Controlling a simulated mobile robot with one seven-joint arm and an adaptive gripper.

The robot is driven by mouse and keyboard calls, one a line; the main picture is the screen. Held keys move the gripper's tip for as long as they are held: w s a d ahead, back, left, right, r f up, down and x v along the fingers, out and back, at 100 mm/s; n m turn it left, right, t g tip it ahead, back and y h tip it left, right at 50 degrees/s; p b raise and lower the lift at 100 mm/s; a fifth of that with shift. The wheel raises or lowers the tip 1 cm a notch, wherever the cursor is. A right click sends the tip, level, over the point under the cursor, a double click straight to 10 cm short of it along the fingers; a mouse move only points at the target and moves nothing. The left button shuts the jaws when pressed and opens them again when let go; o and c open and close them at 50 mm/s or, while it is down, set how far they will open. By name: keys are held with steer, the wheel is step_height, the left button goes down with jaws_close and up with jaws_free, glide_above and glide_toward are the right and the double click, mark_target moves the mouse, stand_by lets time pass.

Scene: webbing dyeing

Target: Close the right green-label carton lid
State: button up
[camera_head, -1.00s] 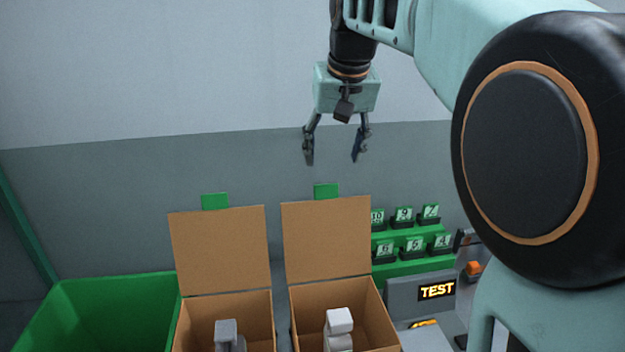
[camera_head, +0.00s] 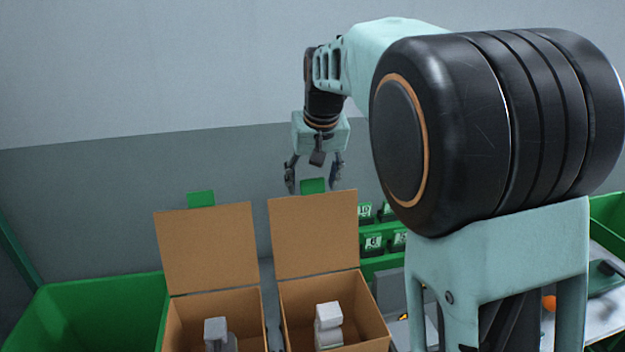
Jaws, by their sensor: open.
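The right carton (camera_head: 372,309) is brown and stands open, with a whitish stack of pieces (camera_head: 329,322) inside. Its lid (camera_head: 314,236) stands upright at the back, with a green label tab (camera_head: 313,186) on its top edge. My gripper (camera_head: 313,190) is open and empty at the top of this lid, its two fingers on either side of the green tab in the picture. I cannot tell whether the fingers touch the lid.
A similar open carton (camera_head: 261,318) stands on the left, its lid (camera_head: 207,249) upright with a green tab (camera_head: 201,199). A green bin (camera_head: 95,310) is at far left. A green rack with numbered tags (camera_head: 374,243) is behind my arm. An orange ball (camera_head: 549,303) shows at right.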

jaws_close()
stand_by(0.5)
steer(key=shift+s+b, duration=0.1)
steer(key=shift+b, duration=0.25)
